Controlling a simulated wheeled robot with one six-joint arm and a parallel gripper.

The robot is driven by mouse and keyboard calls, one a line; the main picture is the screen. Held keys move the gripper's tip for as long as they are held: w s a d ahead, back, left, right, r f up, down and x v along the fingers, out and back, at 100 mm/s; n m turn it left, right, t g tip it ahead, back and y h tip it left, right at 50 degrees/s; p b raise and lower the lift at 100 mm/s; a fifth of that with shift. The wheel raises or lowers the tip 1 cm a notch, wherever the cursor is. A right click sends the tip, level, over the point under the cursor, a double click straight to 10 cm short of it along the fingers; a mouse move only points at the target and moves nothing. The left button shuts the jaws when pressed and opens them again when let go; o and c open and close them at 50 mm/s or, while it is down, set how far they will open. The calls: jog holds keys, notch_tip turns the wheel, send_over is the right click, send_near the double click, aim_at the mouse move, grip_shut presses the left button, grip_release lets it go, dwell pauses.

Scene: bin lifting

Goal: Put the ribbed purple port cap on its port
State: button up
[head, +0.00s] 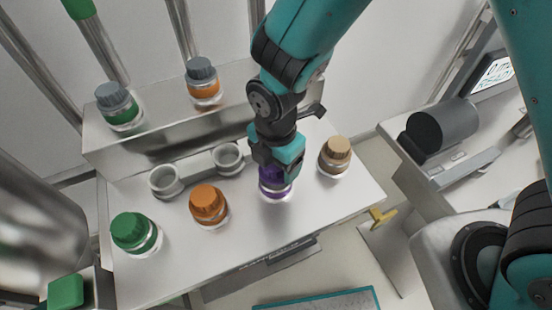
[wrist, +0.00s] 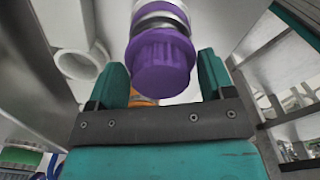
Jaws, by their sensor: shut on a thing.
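The ribbed purple cap (wrist: 160,62) is between my gripper's fingers (wrist: 163,72) in the wrist view, and my gripper is shut on it. Beyond the cap, a silvery section and a purple-ringed port (wrist: 160,8) lie in line with it. In the head view my gripper (head: 276,166) points down at the front right of the metal bench. The purple cap (head: 270,180) is mostly hidden by the fingers there. The port's purple band and pale base (head: 277,194) show just below it. I cannot tell whether the cap is fully seated on the port.
A brown-capped port (head: 335,156) stands close right of my gripper, an orange-capped one (head: 208,204) to the left, a green-capped one (head: 135,232) further left. Two open grey cups (head: 166,181) (head: 228,158) stand behind. Grey-capped ports (head: 118,106) (head: 203,82) stand on the raised ledge.

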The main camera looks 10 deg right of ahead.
jog(key=shift+f+b, duration=0.5)
jog(key=shift+f, duration=0.25)
dwell(0.4)
jog(key=shift+f, duration=0.25)
dwell(0.5)
jog(key=o, duration=1.1)
notch_tip(320, 180, up, 17)
jog(key=shift+r+b, duration=0.2)
jog(key=shift+b, duration=0.4)
